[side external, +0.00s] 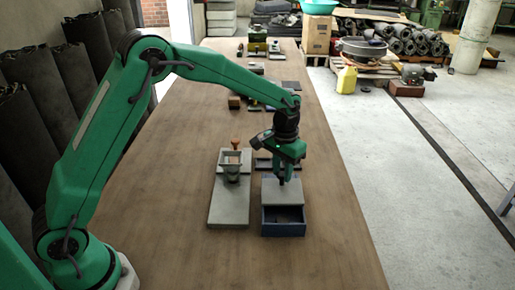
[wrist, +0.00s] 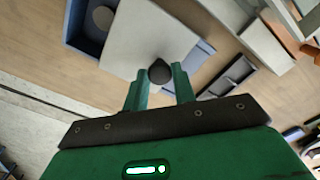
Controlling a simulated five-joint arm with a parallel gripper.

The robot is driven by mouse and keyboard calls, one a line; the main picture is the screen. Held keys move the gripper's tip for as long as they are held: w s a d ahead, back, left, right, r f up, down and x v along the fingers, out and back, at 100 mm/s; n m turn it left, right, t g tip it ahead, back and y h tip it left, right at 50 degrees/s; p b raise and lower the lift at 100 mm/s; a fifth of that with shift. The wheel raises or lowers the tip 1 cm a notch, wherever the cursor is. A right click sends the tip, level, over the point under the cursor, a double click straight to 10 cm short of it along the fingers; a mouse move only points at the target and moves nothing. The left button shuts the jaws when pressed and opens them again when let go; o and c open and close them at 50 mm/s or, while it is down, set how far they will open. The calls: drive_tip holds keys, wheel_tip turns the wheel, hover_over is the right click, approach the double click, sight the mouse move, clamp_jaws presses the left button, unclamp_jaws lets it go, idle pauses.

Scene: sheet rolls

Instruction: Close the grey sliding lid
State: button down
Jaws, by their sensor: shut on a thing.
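The grey sliding lid (side external: 290,193) lies on top of the blue box (side external: 284,229) and covers its back part. The front part of the box is open, with a dark interior. In the wrist view the lid (wrist: 125,45) has a dark round knob (wrist: 160,73), and the open part of the box (wrist: 82,42) shows at the upper left with a round thing inside. My gripper (side external: 283,181) points down over the lid. In the wrist view its fingers (wrist: 160,76) are on either side of the knob, shut on it. The side view hides most of the knob.
A dark tray (side external: 263,163) lies behind the box. Small blocks and parts are farther back. The table is clear to the right and in front.

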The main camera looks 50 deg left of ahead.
sight(283, 200)
drive_tip(key=s+d, duration=0.4)
drive_tip(key=shift+s+d, duration=0.3)
drive_tip(key=shift+d, duration=0.05)
drive_tip(key=c, duration=1.1)
unclamp_jaws()
drive_tip(key=shift+c, duration=0.2)
drive_tip(key=shift+r, duration=0.1)
drive_tip(key=shift+r, duration=0.35)
wheel_tip(283, 200, up, 7)
